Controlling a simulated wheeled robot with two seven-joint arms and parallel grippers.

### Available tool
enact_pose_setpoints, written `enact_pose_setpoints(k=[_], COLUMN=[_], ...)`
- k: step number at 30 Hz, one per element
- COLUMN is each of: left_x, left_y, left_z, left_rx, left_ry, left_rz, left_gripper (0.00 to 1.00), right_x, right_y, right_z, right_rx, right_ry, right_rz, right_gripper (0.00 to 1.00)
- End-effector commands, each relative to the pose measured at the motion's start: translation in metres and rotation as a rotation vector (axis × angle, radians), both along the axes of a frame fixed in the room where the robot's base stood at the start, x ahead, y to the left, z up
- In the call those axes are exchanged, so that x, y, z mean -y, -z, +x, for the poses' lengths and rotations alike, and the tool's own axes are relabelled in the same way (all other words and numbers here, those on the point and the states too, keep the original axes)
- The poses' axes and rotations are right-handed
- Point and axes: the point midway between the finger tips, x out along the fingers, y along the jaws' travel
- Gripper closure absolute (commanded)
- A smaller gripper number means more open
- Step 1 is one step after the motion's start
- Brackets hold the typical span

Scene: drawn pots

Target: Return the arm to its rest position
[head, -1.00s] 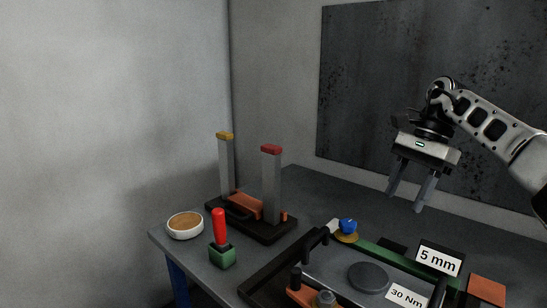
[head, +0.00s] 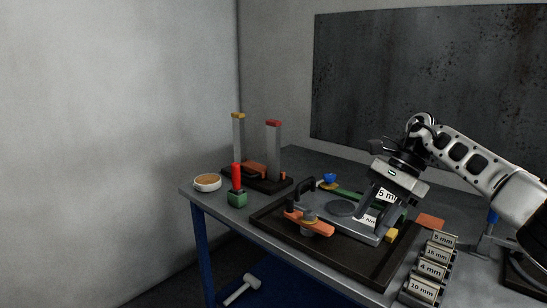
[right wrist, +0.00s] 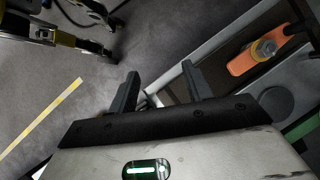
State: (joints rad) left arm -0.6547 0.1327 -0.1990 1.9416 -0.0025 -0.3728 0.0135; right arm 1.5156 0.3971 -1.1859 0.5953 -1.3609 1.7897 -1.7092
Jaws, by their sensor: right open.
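My right arm comes in from the right in the head view. Its gripper (head: 376,220) points down with its two fingers apart and nothing between them. My left gripper is not in view.
On the table, the tray holds a plate with an orange clamp (head: 308,222). A red-handled tool in a green block (head: 237,199), a round dish (head: 207,182) and a two-post stand (head: 257,184) are at left. Labelled blocks (head: 430,270) stand at right. A mallet (head: 241,289) lies below.

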Motion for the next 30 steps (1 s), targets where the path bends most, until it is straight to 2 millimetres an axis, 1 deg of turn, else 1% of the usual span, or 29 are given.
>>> enact_pose_setpoints(k=[1, 3, 5, 8, 10, 11, 12, 13, 15, 17, 18, 20, 22, 23, 24, 26, 27, 28, 29, 30], left_x=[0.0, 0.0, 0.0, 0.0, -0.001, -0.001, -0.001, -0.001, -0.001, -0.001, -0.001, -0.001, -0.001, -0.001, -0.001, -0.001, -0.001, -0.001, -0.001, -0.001], left_y=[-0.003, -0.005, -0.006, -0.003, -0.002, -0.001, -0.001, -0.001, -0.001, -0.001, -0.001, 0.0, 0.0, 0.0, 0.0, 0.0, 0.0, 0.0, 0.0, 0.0], left_z=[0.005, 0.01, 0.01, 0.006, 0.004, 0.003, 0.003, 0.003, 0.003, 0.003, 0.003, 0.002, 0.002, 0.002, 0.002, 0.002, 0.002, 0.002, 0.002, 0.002], left_rx=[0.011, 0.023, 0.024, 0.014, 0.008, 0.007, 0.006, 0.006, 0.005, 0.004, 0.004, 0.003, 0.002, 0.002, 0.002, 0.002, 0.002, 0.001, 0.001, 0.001], left_ry=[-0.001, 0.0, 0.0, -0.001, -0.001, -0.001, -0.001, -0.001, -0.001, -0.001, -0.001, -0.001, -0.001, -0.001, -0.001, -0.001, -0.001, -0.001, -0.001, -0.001], left_rz=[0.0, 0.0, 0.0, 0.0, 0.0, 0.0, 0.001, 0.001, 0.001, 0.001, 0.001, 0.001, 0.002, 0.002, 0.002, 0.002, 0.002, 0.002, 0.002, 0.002], left_gripper=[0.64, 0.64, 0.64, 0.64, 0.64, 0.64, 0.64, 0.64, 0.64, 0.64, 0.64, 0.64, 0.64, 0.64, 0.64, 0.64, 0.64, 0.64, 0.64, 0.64], right_x=[-0.013, -0.034, -0.053, -0.094, -0.132, -0.149, -0.171, -0.186, -0.211, -0.225, -0.229, -0.229, -0.22, -0.213, -0.203, -0.183, -0.169, -0.157, -0.145, -0.129], right_y=[0.013, 0.028, 0.043, 0.07, 0.091, 0.099, 0.106, 0.111, 0.118, 0.122, 0.125, 0.131, 0.142, 0.149, 0.16, 0.18, 0.195, 0.208, 0.221, 0.239], right_z=[-0.001, -0.003, -0.006, -0.015, -0.028, -0.035, -0.044, -0.05, -0.064, -0.073, -0.078, -0.083, -0.089, -0.092, -0.097, -0.106, -0.115, -0.123, -0.133, -0.149], right_rx=[-0.014, -0.031, -0.055, -0.121, -0.205, -0.257, -0.335, -0.401, -0.575, -0.743, -0.864, -1.056, -1.293, -1.399, -1.545, -1.766, -1.915, -2.028, 2.116, 2.018], right_ry=[0.01, 0.035, 0.062, 0.134, 0.219, 0.266, 0.341, 0.404, 0.561, 0.707, 0.808, 0.967, 1.158, 1.243, 1.354, 1.523, 1.636, 1.722, -1.784, -1.687], right_rz=[0.035, 0.091, 0.149, 0.276, 0.407, 0.473, 0.567, 0.636, 0.79, 0.912, 0.989, 1.093, 1.203, 1.245, 1.297, 1.366, 1.408, 1.437, -1.445, -1.315], right_gripper=[0.5, 0.5, 0.5, 0.5, 0.5, 0.5, 0.5, 0.5, 0.5, 0.5, 0.5, 0.5, 0.5, 0.5, 0.5, 0.5, 0.5, 0.5, 0.5, 0.5])
